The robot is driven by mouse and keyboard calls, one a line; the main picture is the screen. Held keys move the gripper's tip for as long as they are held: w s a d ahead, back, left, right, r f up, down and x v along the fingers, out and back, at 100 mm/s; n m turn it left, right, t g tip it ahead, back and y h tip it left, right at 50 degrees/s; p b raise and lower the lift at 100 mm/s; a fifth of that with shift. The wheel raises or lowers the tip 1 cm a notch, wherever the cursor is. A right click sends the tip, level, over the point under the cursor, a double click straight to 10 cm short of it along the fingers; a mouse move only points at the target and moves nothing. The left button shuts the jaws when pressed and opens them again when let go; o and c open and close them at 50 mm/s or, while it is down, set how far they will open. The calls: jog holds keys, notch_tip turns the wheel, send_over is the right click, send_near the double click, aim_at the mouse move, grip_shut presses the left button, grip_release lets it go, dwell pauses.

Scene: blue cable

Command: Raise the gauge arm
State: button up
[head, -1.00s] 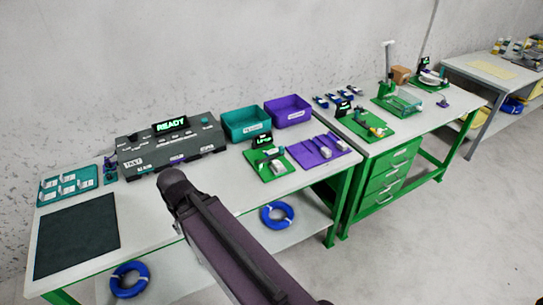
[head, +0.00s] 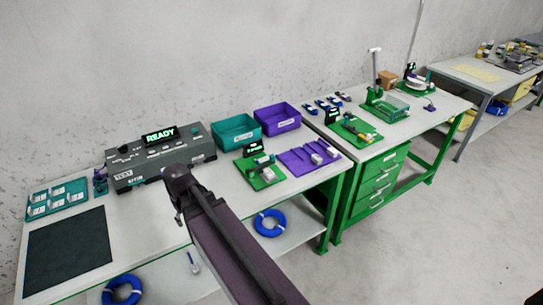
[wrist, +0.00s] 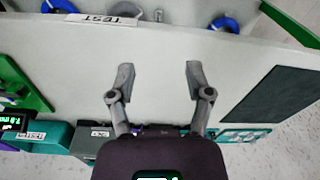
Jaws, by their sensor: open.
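My gripper (wrist: 157,82) is open and empty in the wrist view, its two grey fingers spread apart over the pale bench top. In the head view my dark arm crosses the near bench, and its fingers cannot be made out. A green fixture (head: 268,177) with a small display stands on the near bench, right of my arm. A similar green fixture (head: 350,135) with a display stands on the second bench. Both carry small parts, too small to tell which is the gauge arm or whether it is raised. My gripper is apart from both.
The dark tester (head: 150,175) showing READY stands at the back of the near bench. Teal bin (head: 238,135), purple bin (head: 278,117) and purple tray (head: 298,160) are nearby. A black mat (head: 70,255) lies left. Blue cable coils (head: 270,222) sit on the lower shelf.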

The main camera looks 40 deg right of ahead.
jog(key=w+d+r+t+p, duration=0.15)
jog(key=w+d, duration=0.35)
jog(key=d, duration=0.5)
jog(key=m+t+h+p, duration=0.2)
jog(key=p, duration=0.1)
send_near(272, 155)
jog(key=d+v, duration=0.1)
jog(key=v, duration=0.3)
jog(key=shift+s+a+f, duration=0.1)
jog(key=shift+s+a, duration=0.05)
jog(key=shift+a, duration=0.15)
jog(key=shift+f, duration=0.1)
jog(key=b+x, duration=1.2)
jog(key=x, duration=0.1)
jog(key=shift+w+a+f+b, duration=0.15)
jog(key=shift+w+f+b, duration=0.1)
jog(key=shift+b, duration=0.1)
grip_shut()
